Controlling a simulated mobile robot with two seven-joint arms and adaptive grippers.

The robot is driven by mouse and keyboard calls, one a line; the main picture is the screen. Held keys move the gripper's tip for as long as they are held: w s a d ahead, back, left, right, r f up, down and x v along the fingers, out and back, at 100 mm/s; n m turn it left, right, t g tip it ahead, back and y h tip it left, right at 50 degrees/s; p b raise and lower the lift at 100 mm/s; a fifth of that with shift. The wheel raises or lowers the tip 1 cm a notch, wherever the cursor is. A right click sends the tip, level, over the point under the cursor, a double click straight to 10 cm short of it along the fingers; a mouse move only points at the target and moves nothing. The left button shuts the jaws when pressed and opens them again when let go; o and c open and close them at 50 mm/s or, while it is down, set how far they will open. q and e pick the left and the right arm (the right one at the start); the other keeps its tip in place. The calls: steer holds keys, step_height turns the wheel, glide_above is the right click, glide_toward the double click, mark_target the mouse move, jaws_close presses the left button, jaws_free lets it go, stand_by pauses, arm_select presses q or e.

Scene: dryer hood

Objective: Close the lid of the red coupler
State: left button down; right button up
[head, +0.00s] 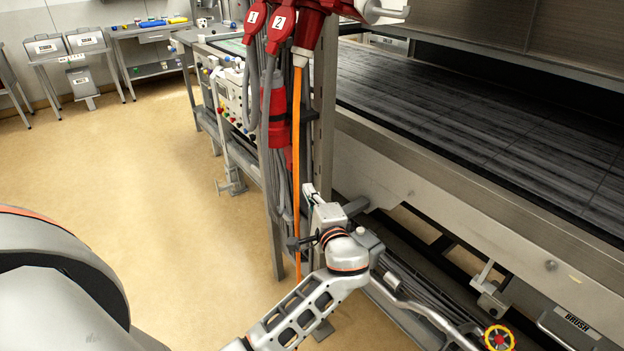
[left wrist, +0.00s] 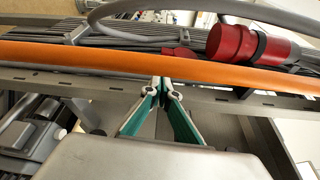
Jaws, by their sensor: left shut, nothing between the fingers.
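A red coupler with a dark band (head: 277,112) hangs among grey cables beside the metal post in the head view. It also shows at the upper right of the left wrist view (left wrist: 238,43), lying past the orange cable. Its lid cannot be made out. Two red plugs marked 1 (head: 255,18) and 2 (head: 281,22) and a larger red connector (head: 310,28) are higher up. My left gripper (head: 308,190) is well below the red coupler, near the post. Its green fingers (left wrist: 163,84) are shut and empty beside the orange cable; touching cannot be told.
The orange cable (head: 297,150) runs down past my left gripper. The metal post (head: 325,120) and the machine's conveyor bed (head: 450,110) stand to the right. A bench with coloured knobs (head: 228,100) is behind. Floor (head: 140,160) is clear at left.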

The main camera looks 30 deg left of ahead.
mark_target(290, 156)
arm_select(q)
steer(key=x, duration=0.9)
steer(key=shift+w+a+f, duration=0.1)
steer(key=shift+w+a, duration=0.05)
steer(key=shift+a, duration=0.1)
arm_select(e)
steer(key=shift+r, duration=0.3)
arm_select(q)
steer(key=shift+p, duration=0.3)
arm_select(e)
steer(key=shift+r, duration=0.1)
